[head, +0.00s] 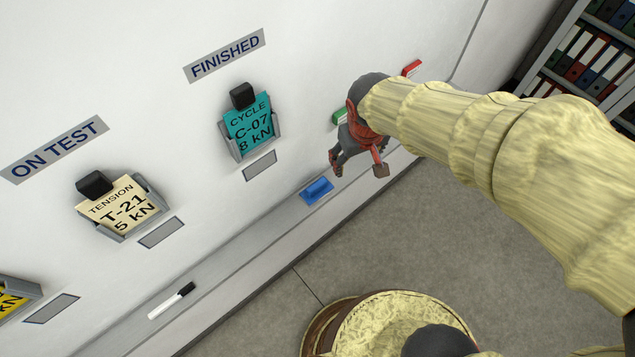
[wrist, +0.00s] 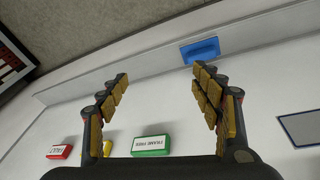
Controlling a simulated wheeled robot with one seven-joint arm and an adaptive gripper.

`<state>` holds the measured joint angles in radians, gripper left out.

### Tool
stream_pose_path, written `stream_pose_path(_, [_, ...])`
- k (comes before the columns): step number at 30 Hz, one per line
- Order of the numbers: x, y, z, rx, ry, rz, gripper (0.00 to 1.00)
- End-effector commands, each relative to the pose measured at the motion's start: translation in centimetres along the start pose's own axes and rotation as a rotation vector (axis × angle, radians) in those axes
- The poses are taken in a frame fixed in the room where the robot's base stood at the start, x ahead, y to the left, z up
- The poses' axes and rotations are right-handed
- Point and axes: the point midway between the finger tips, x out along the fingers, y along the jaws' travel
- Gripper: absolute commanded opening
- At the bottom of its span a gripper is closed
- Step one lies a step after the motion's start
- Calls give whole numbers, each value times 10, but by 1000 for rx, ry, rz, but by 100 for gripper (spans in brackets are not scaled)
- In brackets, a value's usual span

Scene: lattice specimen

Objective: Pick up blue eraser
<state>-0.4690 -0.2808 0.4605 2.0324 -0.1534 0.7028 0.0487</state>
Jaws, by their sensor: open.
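The blue eraser (head: 317,190) lies on the ledge along the bottom of the white board, right of the middle in the head view. In the wrist view the blue eraser (wrist: 200,50) is at the top, beyond the right fingertip and apart from it. My gripper (head: 357,170) is just to the right of the eraser in the head view. In the wrist view my gripper (wrist: 160,80) is open, with nothing between its padded fingers.
A green block (wrist: 152,145) and a red block (wrist: 60,151) are on the board, with a yellow item (wrist: 107,148) between them. A marker (head: 172,300) lies farther left on the ledge. Card holders (head: 250,123) stick out above. The ledge between marker and eraser is clear.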

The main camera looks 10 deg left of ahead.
Motion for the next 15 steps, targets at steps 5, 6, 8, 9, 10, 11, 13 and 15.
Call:
stream_pose_path(5, [66,-72,-22,-190,-69,-13,77])
stream_pose_path(6, [75,-82,-23,-214,-77,-15,80])
stream_pose_path(8, [86,-94,-24,-243,-84,-15,83])
stream_pose_path(9, [92,-100,-24,-257,-87,-16,85])
stream_pose_path(10, [94,-103,-24,-264,-89,-16,87])
stream_pose_path(11, [97,-105,-24,-270,-91,-16,88])
stream_pose_path(13, [104,-108,-22,-278,-95,-17,88])
stream_pose_path(15, [112,-110,-22,-281,-95,-17,88])
